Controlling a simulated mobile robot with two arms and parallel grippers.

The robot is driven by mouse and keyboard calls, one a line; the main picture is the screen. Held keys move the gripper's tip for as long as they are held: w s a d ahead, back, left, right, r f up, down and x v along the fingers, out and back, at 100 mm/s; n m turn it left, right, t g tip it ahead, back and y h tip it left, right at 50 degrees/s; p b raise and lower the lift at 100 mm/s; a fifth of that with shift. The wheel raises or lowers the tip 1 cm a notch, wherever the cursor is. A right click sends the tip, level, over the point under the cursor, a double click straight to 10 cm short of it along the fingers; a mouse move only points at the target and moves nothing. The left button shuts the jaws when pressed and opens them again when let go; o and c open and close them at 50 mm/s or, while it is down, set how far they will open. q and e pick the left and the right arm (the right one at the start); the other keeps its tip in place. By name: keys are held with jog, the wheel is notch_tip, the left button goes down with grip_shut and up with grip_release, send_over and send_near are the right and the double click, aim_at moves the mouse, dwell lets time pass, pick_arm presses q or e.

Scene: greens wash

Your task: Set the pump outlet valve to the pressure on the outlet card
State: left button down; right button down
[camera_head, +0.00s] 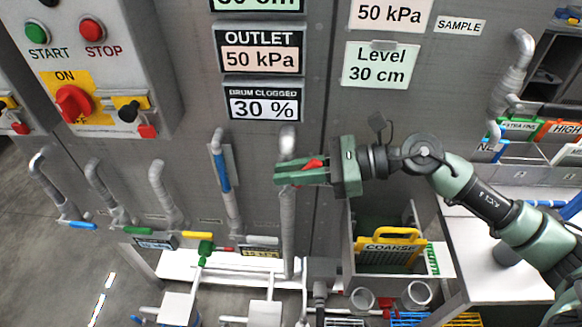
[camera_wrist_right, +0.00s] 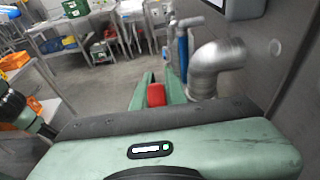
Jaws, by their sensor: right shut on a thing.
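The outlet card (camera_head: 260,60) on the grey wall panel reads "OUTLET 50 kPa". Below and right of it, my right gripper (camera_head: 290,174) reaches in from the right in front of a vertical grey pipe (camera_head: 288,225). It is shut on a red valve handle (camera_head: 313,164), part of which shows between its green fingers. In the right wrist view the red handle (camera_wrist_right: 156,95) sits between the two fingers, beside a bent grey pipe (camera_wrist_right: 216,62). The fingers hide much of the valve, and I see no pressure scale. My left gripper is not in view.
A "DRUM CLOGGED 30 %" card (camera_head: 263,104) hangs under the outlet card. A "Level 30 cm" card (camera_head: 377,66) is to the right. A control box (camera_head: 150,60) with START and STOP buttons is at left. A yellow COARSE item (camera_head: 390,246) stands below my right arm.

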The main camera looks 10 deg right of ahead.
jog(key=c, duration=1.4)
grip_release()
jog(key=shift+c, duration=0.2)
jog(key=shift+d, duration=0.15)
jog(key=b+v, duration=0.3)
jog(key=v, duration=0.4)
jog(key=shift+d+b, duration=0.25)
jog(key=shift+b, duration=0.1)
jog(key=shift+r, duration=0.1)
